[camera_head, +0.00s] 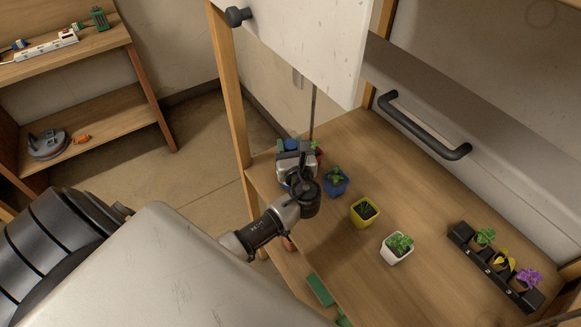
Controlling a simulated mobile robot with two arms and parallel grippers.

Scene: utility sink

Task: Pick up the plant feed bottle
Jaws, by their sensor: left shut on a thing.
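My left gripper (293,153) is at the left end of the wooden shelf top (335,260), seen from behind and above. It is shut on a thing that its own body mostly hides. Small blue and green parts, which look like the plant feed bottle (291,144), show just past the gripper. I cannot tell whether the bottle touches the wood or is lifted. My right gripper is not in view.
Right of the gripper stand seedlings in a blue pot (336,183), a yellow pot (364,211) and a white pot (397,249). A reddish pot (319,157) is close beside the gripper. A black planter tray (461,232) stands at right. A white panel (310,45) hangs above.

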